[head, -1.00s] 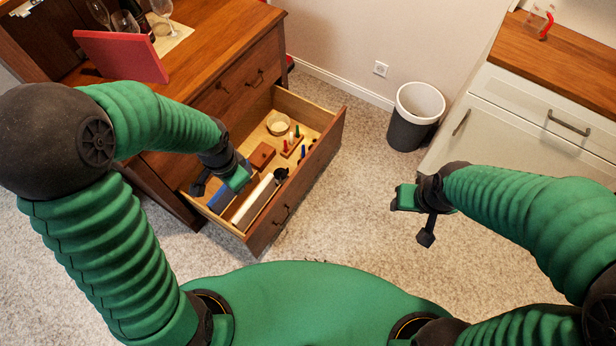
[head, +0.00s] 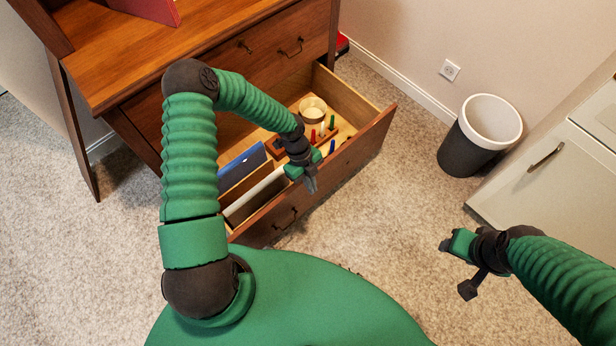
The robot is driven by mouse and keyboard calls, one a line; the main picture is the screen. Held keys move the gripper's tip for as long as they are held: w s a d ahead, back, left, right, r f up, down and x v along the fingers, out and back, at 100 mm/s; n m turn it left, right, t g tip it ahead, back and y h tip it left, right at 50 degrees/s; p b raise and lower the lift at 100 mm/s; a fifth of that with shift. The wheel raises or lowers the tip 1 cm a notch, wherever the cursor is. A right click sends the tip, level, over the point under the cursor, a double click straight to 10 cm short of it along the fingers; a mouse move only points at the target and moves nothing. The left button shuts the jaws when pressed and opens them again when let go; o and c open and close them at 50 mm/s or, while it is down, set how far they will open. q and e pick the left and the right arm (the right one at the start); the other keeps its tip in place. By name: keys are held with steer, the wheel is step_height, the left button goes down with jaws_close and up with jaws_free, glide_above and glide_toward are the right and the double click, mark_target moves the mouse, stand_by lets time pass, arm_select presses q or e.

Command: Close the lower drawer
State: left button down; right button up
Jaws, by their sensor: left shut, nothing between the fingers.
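The lower drawer (head: 345,168) of the wooden hutch (head: 215,55) is pulled well out. Inside it are a blue box or book (head: 243,167), a white roll-like item (head: 256,195), a round cream container (head: 312,108) and small coloured pegs (head: 322,128). My left gripper (head: 310,180) is shut and empty, over the drawer's front part near its front panel; I cannot tell whether it touches the panel.
The upper drawer (head: 270,50) is closed. A dark bin with a white rim (head: 480,135) stands by the wall to the right. A pale cabinet (head: 550,165) is at the far right. Carpet (head: 400,215) in front of the drawer is clear.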

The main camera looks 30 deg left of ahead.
arm_select(q)
steer(key=a+f, duration=0.1)
steer(key=w+a+f+b, duration=0.1)
steer(key=a, duration=0.1)
steer(key=shift+a, duration=0.1)
arm_select(e)
steer(key=shift+s+x, duration=0.25)
steer(key=shift+x, duration=0.75)
arm_select(q)
steer(key=shift+r, duration=0.1)
arm_select(e)
steer(key=shift+d+f, duration=0.15)
arm_select(q)
steer(key=shift+w, duration=0.1)
